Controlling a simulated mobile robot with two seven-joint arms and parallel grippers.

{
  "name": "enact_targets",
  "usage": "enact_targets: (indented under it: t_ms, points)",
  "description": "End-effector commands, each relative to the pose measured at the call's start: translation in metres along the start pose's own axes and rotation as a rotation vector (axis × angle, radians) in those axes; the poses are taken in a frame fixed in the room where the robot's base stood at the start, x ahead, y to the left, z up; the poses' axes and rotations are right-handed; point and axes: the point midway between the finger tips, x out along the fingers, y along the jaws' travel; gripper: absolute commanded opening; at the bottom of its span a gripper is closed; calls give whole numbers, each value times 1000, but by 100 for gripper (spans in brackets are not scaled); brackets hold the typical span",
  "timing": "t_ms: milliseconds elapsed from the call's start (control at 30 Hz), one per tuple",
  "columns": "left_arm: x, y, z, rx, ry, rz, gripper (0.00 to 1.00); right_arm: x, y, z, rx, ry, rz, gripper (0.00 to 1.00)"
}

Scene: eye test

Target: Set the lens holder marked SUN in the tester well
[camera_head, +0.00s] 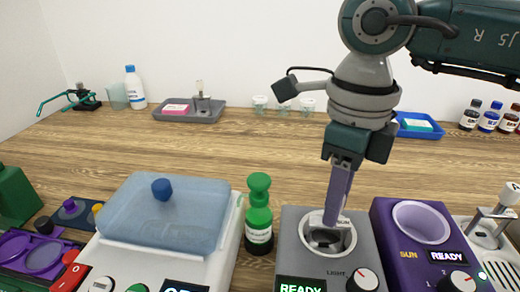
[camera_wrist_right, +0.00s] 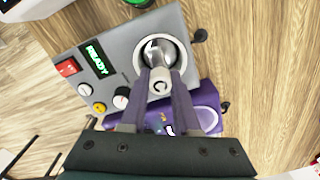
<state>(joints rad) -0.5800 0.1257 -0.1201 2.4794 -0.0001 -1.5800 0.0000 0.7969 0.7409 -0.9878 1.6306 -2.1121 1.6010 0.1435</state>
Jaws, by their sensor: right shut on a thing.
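My right gripper (camera_head: 332,218) reaches down from above to the round white-rimmed well of the grey tester (camera_head: 296,250). It is shut on a pale, lettered metallic piece (camera_wrist_right: 160,50) at that well. The grey tester's display reads READY. To its right stands a purple device (camera_head: 385,225) with a round pale well, a yellow SUN mark and a READY display. Purple round lens pieces (camera_head: 42,258) lie at the lower left. My left gripper is not in view.
A green bottle (camera_head: 259,215) stands close left of the grey tester. Left of it is a white device with a blue translucent lid (camera_head: 175,212). A grey tray (camera_head: 190,116), a blue tray (camera_head: 428,134) and small bottles stand at the back. The wooden table between is clear.

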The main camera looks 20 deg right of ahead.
Motion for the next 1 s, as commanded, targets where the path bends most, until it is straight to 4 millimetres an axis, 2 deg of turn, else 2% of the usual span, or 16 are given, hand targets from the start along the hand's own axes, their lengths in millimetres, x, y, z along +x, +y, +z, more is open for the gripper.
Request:
enact_targets:
  t_ms: [733, 767, 1000]
  points:
    - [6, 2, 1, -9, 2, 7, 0, 6, 0, 0, 0, 0, 0, 0]
    - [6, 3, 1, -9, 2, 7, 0, 6, 0, 0, 0, 0, 0, 31]
    - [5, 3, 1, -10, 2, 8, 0, 6, 0, 0, 0, 0, 0, 58]
